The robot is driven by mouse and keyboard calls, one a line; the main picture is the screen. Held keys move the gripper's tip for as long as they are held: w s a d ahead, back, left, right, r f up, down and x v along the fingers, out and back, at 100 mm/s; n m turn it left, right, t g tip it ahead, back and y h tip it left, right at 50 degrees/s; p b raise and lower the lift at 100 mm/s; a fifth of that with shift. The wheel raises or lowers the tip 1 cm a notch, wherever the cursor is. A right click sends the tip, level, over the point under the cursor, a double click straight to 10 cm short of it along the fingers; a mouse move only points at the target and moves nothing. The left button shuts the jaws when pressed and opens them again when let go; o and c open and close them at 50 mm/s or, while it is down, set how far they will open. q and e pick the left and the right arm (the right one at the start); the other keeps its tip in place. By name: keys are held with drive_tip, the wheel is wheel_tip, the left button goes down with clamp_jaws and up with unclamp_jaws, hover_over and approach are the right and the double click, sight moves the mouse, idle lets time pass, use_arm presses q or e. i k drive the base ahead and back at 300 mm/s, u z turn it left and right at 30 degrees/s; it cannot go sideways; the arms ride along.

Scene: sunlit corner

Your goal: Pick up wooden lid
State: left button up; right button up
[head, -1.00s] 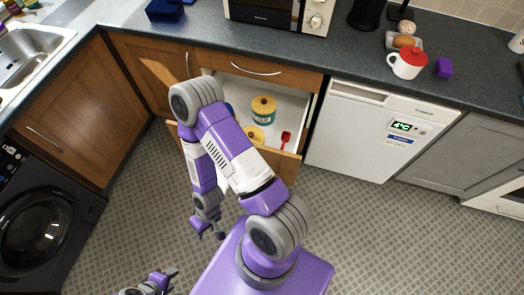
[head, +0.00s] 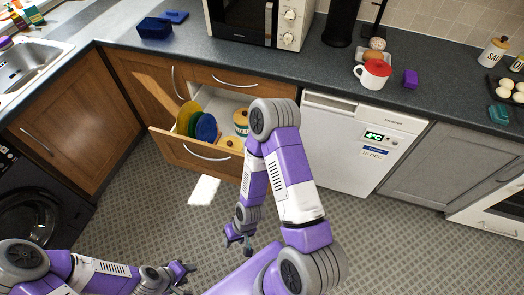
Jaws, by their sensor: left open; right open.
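The open drawer (head: 214,155) holds a canister (head: 242,130) with a wooden lid (head: 241,116) on top; my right arm covers its right side. A second round wooden lid (head: 228,142) shows nearer the drawer front; what is under it is hard to see. My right gripper (head: 240,245) is open and empty, pointing down over the floor in front of the drawer. My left gripper (head: 186,271) is open and empty, low in the picture and farther from the drawer. Neither gripper touches a lid.
Yellow, green and blue plates (head: 206,127) stand in the drawer's left part. The white dishwasher (head: 350,145) is to the right. Floor before the drawer is clear.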

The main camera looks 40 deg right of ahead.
sight(234, 143)
drive_tip(key=z, duration=0.85)
drive_tip(key=i, duration=0.5)
drive_tip(key=u, duration=0.1)
drive_tip(key=k, duration=0.45)
drive_tip(key=u, duration=0.55)
drive_tip(key=i, duration=0.5)
